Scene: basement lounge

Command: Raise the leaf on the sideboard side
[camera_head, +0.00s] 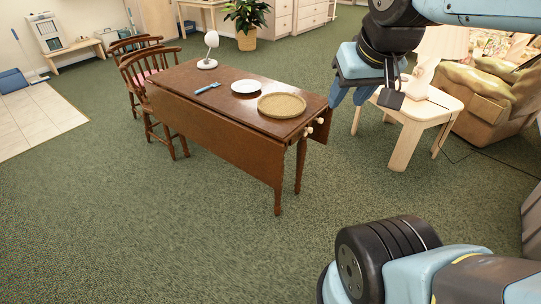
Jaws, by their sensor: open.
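A brown wooden drop-leaf table (225,83) stands in the middle of the view. Its near leaf (215,130) hangs down along the long side facing me. Part of the far leaf (323,129) shows past the table's right end and also appears to hang down; the rest is hidden behind the top. Two pale knobs (307,131) show at the right end. A pale sideboard with drawers (283,18) stands at the back, beyond the table's far side. My gripper (349,97) is open, fingers downward, by the table's far right corner. Whether it touches the table cannot be told.
On the tabletop are a round tray (282,105), a white plate (245,87), a blue-handled brush (207,88) and a white lamp (208,51). Two chairs (147,72) stand at the left end. A side table (433,107) stands right of my gripper. Carpet in front is clear.

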